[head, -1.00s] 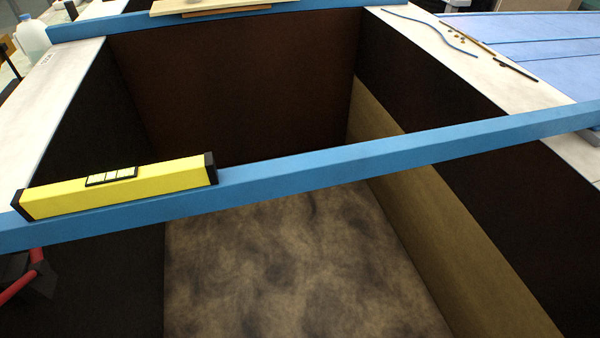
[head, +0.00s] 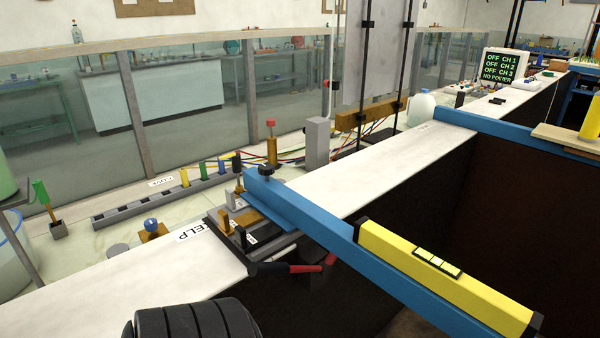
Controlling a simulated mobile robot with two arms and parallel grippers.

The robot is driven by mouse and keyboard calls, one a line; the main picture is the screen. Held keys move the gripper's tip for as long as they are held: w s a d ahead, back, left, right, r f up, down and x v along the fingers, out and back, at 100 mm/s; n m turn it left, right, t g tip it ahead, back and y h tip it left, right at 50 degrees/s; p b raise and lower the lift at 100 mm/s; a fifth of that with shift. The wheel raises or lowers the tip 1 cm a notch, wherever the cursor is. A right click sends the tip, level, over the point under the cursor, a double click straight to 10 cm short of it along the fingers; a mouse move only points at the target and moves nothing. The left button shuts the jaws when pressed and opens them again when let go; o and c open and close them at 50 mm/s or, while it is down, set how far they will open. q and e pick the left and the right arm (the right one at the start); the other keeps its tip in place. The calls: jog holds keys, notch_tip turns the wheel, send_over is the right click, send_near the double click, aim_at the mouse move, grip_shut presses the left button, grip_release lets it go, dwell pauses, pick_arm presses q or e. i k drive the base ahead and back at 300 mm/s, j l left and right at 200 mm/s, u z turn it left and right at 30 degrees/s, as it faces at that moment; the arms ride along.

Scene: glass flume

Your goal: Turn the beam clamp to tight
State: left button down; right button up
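The blue beam (head: 330,232) runs from the flume's near wall top toward the lower right. Under its left end, a dark clamp lever with a red grip (head: 306,268) sticks out sideways over the inner wall edge. This looks like the beam clamp; which way is tight cannot be read from here. A dark block (head: 325,268) sits behind the grip. A black ribbed rounded part at the bottom left may be my arm. No fingertips of either gripper show.
A yellow spirit level (head: 435,268) lies on the beam. Small brass and black fittings (head: 225,222) stand beside the beam's end on the pale wall top (head: 170,270). Cables, a grey box (head: 317,142) and a water jug (head: 421,108) are farther back. The flume's inside is open at right.

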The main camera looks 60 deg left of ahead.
aim_at(265, 170)
jog(key=u, duration=2.2)
